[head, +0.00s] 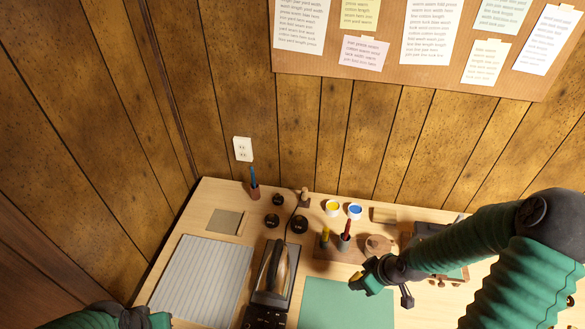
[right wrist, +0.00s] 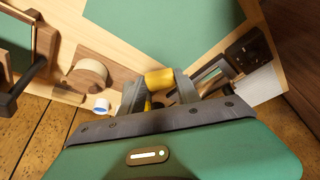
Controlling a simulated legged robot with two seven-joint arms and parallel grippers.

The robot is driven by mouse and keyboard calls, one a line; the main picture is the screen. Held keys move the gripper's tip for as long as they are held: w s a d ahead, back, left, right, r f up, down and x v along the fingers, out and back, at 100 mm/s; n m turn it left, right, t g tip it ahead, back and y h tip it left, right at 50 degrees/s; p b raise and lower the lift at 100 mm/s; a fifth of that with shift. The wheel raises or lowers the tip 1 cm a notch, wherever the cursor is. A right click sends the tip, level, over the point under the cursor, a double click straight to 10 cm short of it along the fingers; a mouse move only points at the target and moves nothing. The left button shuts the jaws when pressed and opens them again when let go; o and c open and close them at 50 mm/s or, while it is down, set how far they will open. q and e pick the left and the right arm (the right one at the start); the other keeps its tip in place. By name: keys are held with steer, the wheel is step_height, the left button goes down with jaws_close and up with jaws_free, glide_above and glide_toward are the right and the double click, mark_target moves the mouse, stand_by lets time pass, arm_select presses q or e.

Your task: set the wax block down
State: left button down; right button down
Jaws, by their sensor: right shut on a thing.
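My right gripper (head: 372,279) is above the right edge of the green mat (head: 330,305). It is shut on a small yellow wax block (right wrist: 158,78), which shows between the fingertips in the right wrist view; the fingers hide part of it. The block seems to be held above the table, but its height is hard to tell. My left arm's end (head: 130,318) is at the bottom left of the head view, cut off by the frame, and its fingers do not show clearly.
A grey striped cloth (head: 200,280) lies further left. Yellow (head: 332,207) and blue (head: 355,210) pots stand at the back.

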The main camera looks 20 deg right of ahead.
steer(key=w+a+r+m+h+b, duration=0.15)
steer(key=w+a+r+m, duration=0.25)
steer(key=w+a+r, duration=0.65)
steer(key=s+a+f, duration=0.1)
steer(key=s+f, duration=0.2)
steer(key=s, duration=0.2)
steer(key=shift+s+a+m, duration=0.2)
steer(key=shift+a+m, duration=0.1)
steer(key=shift+a, duration=0.05)
steer(key=shift+a, duration=0.1)
